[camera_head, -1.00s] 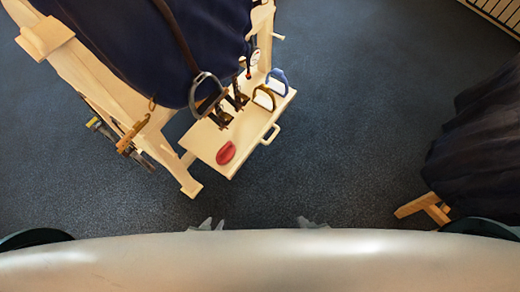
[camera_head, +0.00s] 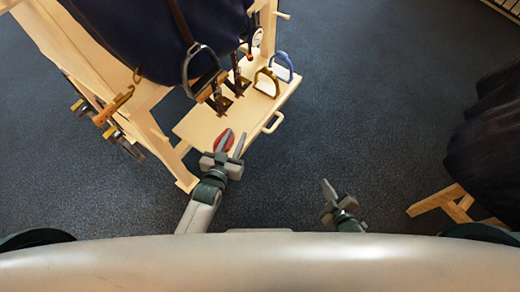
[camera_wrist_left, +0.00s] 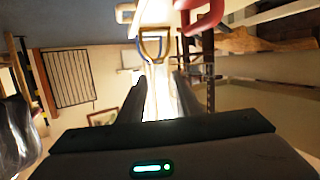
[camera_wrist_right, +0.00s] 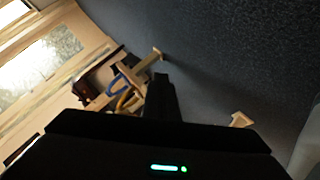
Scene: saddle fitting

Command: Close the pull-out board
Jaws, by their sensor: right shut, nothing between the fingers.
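The pull-out board (camera_head: 190,128) is a pale wooden shelf sticking out from the foot of a wooden stand (camera_head: 150,135). My right gripper (camera_head: 327,186) is shut and empty, right of and below the handle, above the floor.
A blue stirrup (camera_head: 283,68) and a yellow one (camera_head: 266,82) stand on the board near the handle. A stirrup (camera_head: 186,68) hangs from the dark saddle cover (camera_head: 130,40). A dark-draped wooden stand (camera_head: 440,200) is at the right. Open carpet lies between the stands.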

